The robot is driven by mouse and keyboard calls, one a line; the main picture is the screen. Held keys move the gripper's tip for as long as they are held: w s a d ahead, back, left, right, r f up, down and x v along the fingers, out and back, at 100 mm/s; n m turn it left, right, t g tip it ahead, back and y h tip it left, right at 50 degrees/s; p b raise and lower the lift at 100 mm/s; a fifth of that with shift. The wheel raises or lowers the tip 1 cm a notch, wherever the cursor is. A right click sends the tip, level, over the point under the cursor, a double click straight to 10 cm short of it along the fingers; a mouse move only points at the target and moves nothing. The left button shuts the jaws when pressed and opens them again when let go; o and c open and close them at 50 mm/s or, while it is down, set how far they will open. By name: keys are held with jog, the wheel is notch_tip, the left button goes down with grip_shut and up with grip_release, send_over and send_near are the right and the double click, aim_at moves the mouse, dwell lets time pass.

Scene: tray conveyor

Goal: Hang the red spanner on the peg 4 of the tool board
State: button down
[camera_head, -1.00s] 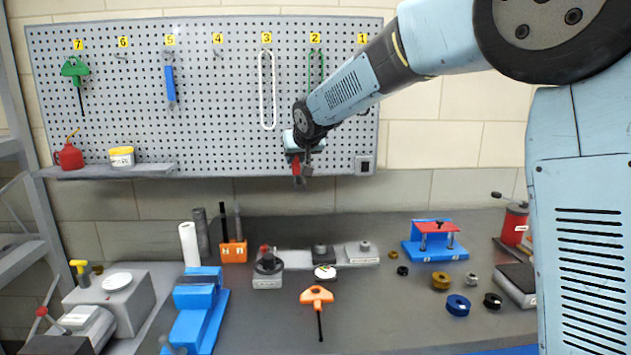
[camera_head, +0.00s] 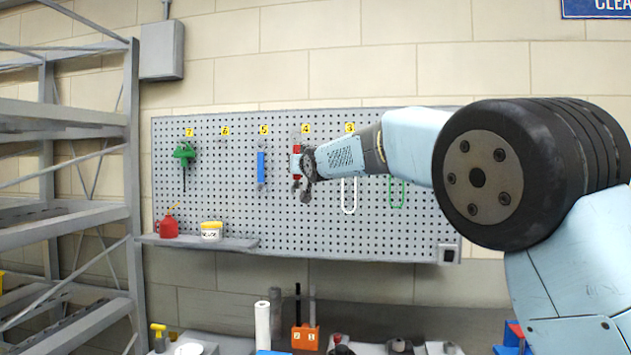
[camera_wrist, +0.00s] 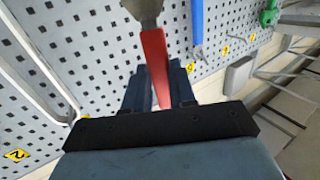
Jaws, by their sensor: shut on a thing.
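The red spanner (camera_head: 296,160) is upright in front of the tool board (camera_head: 230,220), with its red handle above and its grey head below. My gripper (camera_head: 300,175) is shut on it, just under the yellow label 4 (camera_head: 306,128). In the wrist view the red handle (camera_wrist: 156,60) lies between my gripper's two dark fingers (camera_wrist: 158,88), and the grey head points to the top edge. Peg 4 is behind or close to the spanner's top end; I cannot tell whether they touch.
A blue tool (camera_head: 261,168) hangs at label 5, left of my gripper. A white loop (camera_head: 349,195) and a green loop (camera_head: 397,190) hang to the right, below my forearm. A shelf (camera_head: 200,242) holds a red oil can (camera_head: 168,226) and a tub (camera_head: 211,231).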

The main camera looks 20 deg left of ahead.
jog(key=shift+a+r, duration=0.15)
jog(key=w+a+f, duration=0.1)
jog(key=w+a, duration=0.1)
jog(key=w, duration=0.8)
jog(key=shift+f, duration=0.25)
dwell(1.0)
dwell(0.5)
jog(key=c, duration=0.8)
grip_release()
jog(key=shift+f, duration=0.1)
jog(key=shift+c, duration=0.2)
